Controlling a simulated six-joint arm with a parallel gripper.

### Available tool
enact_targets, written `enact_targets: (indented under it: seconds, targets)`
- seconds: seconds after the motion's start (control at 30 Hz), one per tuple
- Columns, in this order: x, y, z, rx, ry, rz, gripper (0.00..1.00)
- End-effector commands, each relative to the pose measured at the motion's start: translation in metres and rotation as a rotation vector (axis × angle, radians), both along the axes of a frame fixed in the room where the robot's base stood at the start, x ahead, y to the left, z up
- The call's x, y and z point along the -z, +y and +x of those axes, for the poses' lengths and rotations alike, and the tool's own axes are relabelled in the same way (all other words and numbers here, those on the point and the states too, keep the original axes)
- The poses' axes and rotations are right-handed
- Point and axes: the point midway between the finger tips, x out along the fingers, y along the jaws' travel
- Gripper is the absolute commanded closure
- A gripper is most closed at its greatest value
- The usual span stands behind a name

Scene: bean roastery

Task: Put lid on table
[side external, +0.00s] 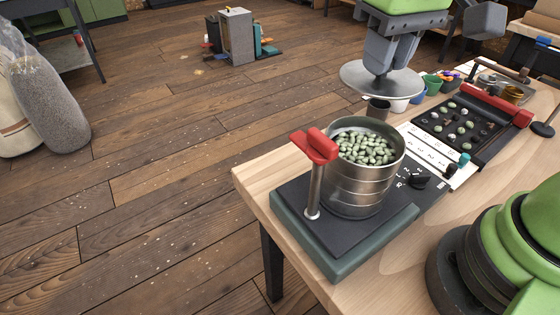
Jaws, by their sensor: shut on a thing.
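The lid (362,84) is a round grey metal disc. My gripper (382,62) is shut on it from above and holds it in the air, above and just behind the pot in the picture. Its fingers hide the middle of the lid. The metal pot (359,189) stands open on a dark device with a red-handled post, and is filled with pale green beans (365,149). The wooden table (258,176) has bare wood at its left corner and along its front right side.
A dark tray with beans (459,123) and a red bar (497,104) lies right of the pot. Small coloured cups (432,83) stand along the far edge. The red-handled post (314,185) rises beside the pot. My green base fills the lower right.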

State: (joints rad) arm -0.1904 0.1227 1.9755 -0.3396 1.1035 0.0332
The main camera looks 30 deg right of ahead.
Motion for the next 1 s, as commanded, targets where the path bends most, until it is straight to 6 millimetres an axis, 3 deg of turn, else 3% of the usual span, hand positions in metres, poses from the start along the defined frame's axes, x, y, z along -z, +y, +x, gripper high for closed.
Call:
enact_targets:
  seconds: [0.1,0.3,0.5,0.63,0.77,1.0]
  targets:
    - [0.021,-0.029,0.01,-0.024,0.009,0.003,1.0]
    - [0.048,-0.067,0.021,-0.064,0.003,0.006,1.0]
    - [0.073,-0.087,0.038,-0.051,-0.001,0.007,1.0]
    - [0.083,-0.08,0.056,-0.008,0.001,0.008,1.0]
    - [0.092,-0.061,0.077,0.06,0.007,0.01,1.0]
    - [0.113,0.002,0.115,0.229,0.01,0.006,1.0]
